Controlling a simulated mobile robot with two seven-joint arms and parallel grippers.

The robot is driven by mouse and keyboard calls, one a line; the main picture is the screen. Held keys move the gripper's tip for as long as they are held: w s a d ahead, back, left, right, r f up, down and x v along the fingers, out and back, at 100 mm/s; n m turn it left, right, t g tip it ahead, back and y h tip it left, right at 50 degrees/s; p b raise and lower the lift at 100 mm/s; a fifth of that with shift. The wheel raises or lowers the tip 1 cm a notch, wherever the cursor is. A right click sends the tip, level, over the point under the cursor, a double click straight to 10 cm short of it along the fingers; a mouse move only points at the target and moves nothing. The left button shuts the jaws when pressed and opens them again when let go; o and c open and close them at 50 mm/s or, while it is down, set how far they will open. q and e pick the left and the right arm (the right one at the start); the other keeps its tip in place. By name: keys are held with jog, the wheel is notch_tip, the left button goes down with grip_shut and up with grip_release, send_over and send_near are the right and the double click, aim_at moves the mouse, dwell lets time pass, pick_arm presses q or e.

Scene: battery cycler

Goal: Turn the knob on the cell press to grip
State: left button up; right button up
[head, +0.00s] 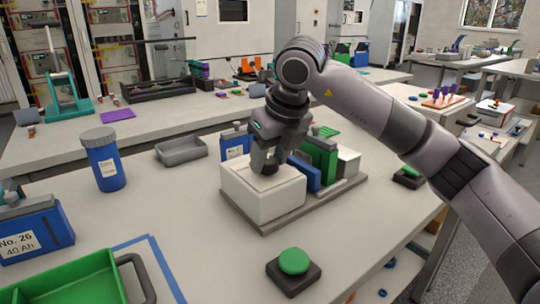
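The cell press (262,202) stands in the middle of the near table, with a white block at its left front, a grey base plate, and blue and green parts behind. My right arm comes in from the right, and my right gripper (265,168) points down at the top of the white block. Its fingertips are at or just above a small dark piece there, which may be the knob. The fingers cover most of that spot, so I cannot tell whether they are shut on it or touch it. My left gripper is not in view.
A green button on a black base (293,262) sits in front of the press. A blue jar (103,160), a grey tray (181,151), a blue cell (35,231) and a green crate (72,281) stand to the left.

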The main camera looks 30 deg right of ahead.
jog(key=o, duration=0.3)
jog(key=v, duration=0.7)
jog(key=shift+s, duration=0.1)
dwell(0.5)
